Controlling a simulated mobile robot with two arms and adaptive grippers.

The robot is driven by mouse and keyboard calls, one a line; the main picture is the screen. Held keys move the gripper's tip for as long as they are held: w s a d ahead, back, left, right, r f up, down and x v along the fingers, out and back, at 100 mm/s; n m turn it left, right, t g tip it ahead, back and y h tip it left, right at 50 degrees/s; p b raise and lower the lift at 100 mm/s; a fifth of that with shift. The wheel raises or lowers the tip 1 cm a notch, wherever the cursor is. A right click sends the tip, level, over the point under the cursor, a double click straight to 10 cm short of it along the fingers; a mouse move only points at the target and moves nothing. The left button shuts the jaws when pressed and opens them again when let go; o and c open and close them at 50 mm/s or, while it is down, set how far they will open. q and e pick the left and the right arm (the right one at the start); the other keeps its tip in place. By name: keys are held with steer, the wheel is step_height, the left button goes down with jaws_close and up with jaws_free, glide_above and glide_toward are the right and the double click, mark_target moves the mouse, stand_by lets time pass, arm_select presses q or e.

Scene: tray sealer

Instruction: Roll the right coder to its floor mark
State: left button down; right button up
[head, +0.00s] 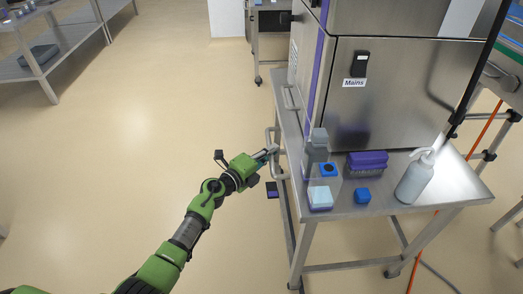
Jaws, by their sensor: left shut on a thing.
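A steel trolley (460,195) with handles on its left side stands at the right. It carries a big steel cabinet (400,100) with a purple edge and a switch labelled "Mains". I cannot tell from any label whether this is the right coder. My left gripper (268,153) is shut on the trolley's side handle (277,170), at the left edge of the trolley. My right gripper is out of view. I cannot make out a floor mark for certain. A small dark rectangle (272,189) shows low beside the trolley.
Another trolley (270,28) stands behind. An orange cable (413,272) runs on the right. The floor at left is free up to a shelf (60,50).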

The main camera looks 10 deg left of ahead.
arm_select(q)
steer(key=d, duration=0.3)
steer(key=shift+w+d+r, duration=0.15)
steer(key=shift+w+d, duration=0.15)
steer(key=shift+w, duration=0.1)
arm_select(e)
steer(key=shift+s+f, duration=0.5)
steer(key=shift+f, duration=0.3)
arm_select(q)
steer(key=c, duration=2)
jaws_free()
steer(key=shift+c, duration=0.2)
steer(key=shift+w, duration=0.1)
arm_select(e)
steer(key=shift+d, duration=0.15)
